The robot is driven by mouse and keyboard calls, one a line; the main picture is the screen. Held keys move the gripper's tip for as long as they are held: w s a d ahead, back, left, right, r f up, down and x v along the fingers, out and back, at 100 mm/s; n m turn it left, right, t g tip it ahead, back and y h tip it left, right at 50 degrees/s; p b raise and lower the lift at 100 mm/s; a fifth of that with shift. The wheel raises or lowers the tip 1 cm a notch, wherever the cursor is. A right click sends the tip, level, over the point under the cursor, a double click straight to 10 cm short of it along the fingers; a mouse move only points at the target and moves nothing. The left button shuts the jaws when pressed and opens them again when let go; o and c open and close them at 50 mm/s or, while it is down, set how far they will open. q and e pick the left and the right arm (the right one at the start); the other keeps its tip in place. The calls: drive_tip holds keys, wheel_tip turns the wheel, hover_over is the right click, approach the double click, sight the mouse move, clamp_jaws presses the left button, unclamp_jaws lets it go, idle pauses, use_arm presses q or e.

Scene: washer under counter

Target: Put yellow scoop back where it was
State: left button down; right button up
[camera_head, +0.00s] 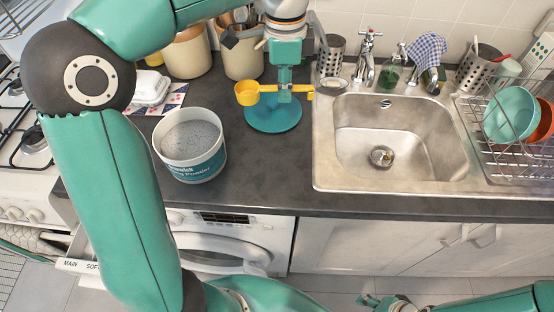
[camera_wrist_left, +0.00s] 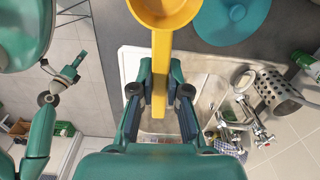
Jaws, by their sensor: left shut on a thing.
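The yellow scoop (camera_head: 246,92) is held level by its handle in my left gripper (camera_head: 288,93), above the teal round lid (camera_head: 273,113) on the dark counter. The scoop's bowl points left in the head view. In the left wrist view, the handle runs between the fingers of my left gripper (camera_wrist_left: 160,90), with the scoop's bowl (camera_wrist_left: 165,8) at the top edge. The white powder tub (camera_head: 190,145) stands open on the counter, left of the lid, with grey speckled powder inside. My right gripper (camera_head: 380,301) is low in front of the cupboards, small and partly cut off.
A metal sink (camera_head: 385,145) lies right of the lid, with a dish rack (camera_head: 510,125) beyond it. Jars (camera_head: 242,58) stand at the back. A washer (camera_head: 228,235) is under the counter, with a detergent drawer (camera_head: 78,264) pulled out.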

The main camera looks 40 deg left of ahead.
sight(281, 155)
use_arm(q)
drive_tip(key=shift+s+m, duration=0.3)
wheel_tip(281, 155, down, 19)
drive_tip(key=shift+f, duration=0.1)
drive_tip(key=shift+f, duration=0.15)
drive_tip(key=c, duration=1.2)
unclamp_jaws()
drive_tip(key=shift+o, duration=0.2)
wheel_tip(281, 155, up, 12)
drive_tip(key=shift+r, duration=0.2)
